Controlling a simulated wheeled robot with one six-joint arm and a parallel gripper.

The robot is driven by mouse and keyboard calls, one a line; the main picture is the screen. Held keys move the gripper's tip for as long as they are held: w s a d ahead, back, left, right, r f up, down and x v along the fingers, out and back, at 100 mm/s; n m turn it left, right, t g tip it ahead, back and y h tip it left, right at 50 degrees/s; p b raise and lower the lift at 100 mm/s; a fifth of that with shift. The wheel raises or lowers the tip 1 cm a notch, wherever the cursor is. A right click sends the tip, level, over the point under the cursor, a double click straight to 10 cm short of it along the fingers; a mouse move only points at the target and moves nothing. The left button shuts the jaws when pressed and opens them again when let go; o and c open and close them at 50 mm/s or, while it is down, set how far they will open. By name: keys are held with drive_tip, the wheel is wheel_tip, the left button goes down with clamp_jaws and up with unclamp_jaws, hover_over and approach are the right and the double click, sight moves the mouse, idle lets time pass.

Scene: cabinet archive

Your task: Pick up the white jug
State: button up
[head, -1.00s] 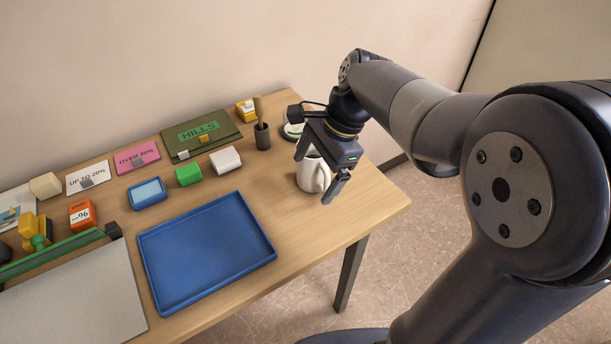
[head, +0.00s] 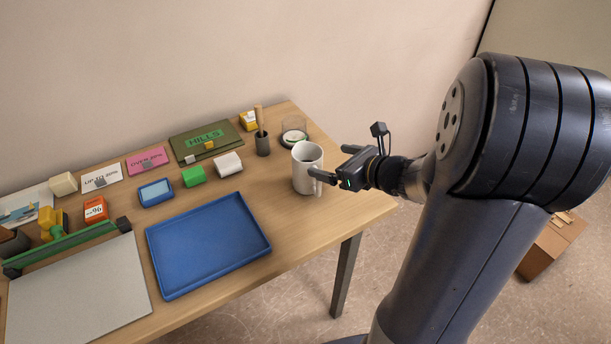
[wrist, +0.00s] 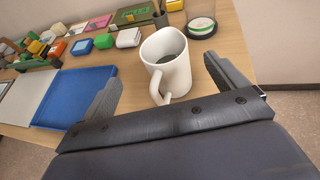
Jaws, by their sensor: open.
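The white jug (head: 306,170) stands upright near the right end of the wooden table, its handle turned toward my gripper. My gripper (head: 335,164) is open and empty, level with the jug and just to its right. In the wrist view the jug (wrist: 167,62) stands ahead, between the lines of the two spread fingers of my gripper (wrist: 168,82). The handle points back toward the palm. I cannot tell whether a fingertip touches the jug.
A blue tray (head: 208,244) lies left of the jug. Behind the jug are a dark cup with a wooden-handled tool (head: 262,143) and a round clear container (head: 294,131). A white block (head: 228,163) and a green block (head: 193,176) sit further left. The table's right edge is close.

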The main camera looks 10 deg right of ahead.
sight(298, 152)
drive_tip(key=shift+d+f+p+x, duration=0.15)
drive_tip(key=shift+p+x, duration=0.1)
drive_tip(key=shift+x, duration=2)
drive_tip(key=shift+d+f+p+x, duration=0.1)
drive_tip(key=shift+f+p+x, duration=0.1)
drive_tip(key=shift+x, duration=2.05)
drive_tip(key=shift+r, duration=0.1)
drive_tip(key=c, duration=1.7)
